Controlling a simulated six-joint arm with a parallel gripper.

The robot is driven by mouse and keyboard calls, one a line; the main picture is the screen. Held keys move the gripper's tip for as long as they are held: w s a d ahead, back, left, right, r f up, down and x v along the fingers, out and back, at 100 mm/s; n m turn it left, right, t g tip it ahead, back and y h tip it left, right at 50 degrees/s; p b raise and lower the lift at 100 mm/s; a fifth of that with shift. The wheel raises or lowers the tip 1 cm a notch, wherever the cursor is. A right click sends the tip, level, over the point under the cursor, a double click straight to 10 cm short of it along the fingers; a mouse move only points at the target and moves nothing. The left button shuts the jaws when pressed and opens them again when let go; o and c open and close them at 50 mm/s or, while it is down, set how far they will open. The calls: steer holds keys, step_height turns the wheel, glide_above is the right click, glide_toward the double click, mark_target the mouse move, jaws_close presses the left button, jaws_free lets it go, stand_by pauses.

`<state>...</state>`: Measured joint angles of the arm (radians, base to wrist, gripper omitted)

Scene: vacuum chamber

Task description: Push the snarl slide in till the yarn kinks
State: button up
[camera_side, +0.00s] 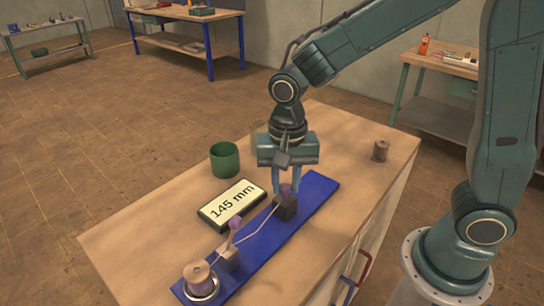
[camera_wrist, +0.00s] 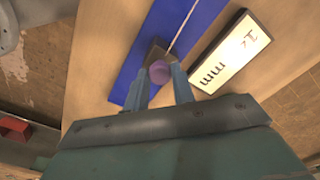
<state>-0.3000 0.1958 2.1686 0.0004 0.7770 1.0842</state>
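The snarl slide is a dark brown block (camera_side: 286,208) with a purple knob (camera_wrist: 159,72) on top, on a long blue base (camera_side: 316,194). My gripper (camera_side: 285,187) points down over it, its two fingers on either side of the knob; in the wrist view (camera_wrist: 160,82) they flank it closely. I cannot tell whether they press on it. The yarn (camera_side: 258,222) runs from the slide past a lighter block (camera_side: 229,260) with a purple-topped post to a spool (camera_side: 198,277) at the base's near left end. The yarn looks straight near the slide.
A display (camera_side: 231,204) reading "145 mm" lies beside the base. A green cup (camera_side: 225,159) stands behind it. A brown spool (camera_side: 380,150) stands at the table's right. The wooden top (camera_side: 130,245) is clear to the left.

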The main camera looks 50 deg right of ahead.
mark_target(281, 202)
jaws_close()
steer(key=shift+a, duration=0.75)
steer(key=o, duration=0.8)
jaws_free()
steer(key=shift+r, duration=0.15)
step_height(281, 202, up, 14)
steer(key=shift+f, duration=0.25)
